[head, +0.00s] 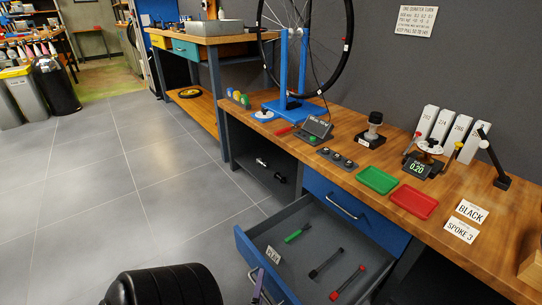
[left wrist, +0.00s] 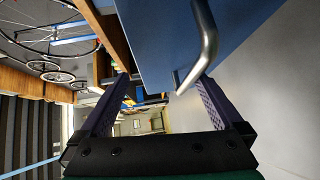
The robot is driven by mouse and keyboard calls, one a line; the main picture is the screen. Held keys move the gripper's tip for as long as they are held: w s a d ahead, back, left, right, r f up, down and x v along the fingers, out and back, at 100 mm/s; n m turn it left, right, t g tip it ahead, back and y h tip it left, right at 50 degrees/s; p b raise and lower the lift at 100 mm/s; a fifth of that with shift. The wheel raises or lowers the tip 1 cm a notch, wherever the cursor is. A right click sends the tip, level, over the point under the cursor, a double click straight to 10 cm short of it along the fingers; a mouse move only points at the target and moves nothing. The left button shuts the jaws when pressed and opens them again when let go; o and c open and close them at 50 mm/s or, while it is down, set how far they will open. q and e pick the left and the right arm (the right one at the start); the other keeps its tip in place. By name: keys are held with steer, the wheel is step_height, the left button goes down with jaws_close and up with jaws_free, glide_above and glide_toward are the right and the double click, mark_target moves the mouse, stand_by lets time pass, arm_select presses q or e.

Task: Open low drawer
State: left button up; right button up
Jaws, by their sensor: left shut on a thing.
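The low drawer (head: 270,222) is pulled out from under the workbench, with its grey inside showing. In it lie a green-handled tool (head: 297,233), a black tool (head: 326,263), a red tool (head: 347,283) and a small white label card (head: 273,255). My right gripper is not in view.
A closed blue upper drawer (head: 352,212) with a metal handle sits above. The wooden bench top (head: 400,168) carries green (head: 377,180) and red (head: 415,202) trays, a scale (head: 417,168) and a wheel stand (head: 292,75). The tiled floor (head: 130,170) at left is clear.

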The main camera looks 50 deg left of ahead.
arm_select(q)
steer(key=w+r+n+y, duration=0.1)
steer(key=w+r, duration=0.1)
steer(key=r, duration=0.5)
steer(key=w+a+r+n+t+y+p, duration=0.1)
steer(key=w+r, duration=0.2)
steer(key=r, duration=0.3)
steer(key=shift+w+r, duration=0.2)
steer(key=shift+r, duration=0.2)
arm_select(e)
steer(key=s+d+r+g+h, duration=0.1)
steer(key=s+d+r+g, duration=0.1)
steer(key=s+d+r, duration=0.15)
arm_select(q)
step_height(320, 180, up, 3)
steer(key=p, duration=0.3)
steer(key=shift+s+a+f+t+y, duration=0.1)
steer(key=shift+a+f+t+y, duration=0.05)
steer(key=shift+t+y, duration=0.15)
steer(key=shift+c, duration=1)
steer(key=shift+s+d, duration=0.35)
steer(key=shift+s, duration=0.05)
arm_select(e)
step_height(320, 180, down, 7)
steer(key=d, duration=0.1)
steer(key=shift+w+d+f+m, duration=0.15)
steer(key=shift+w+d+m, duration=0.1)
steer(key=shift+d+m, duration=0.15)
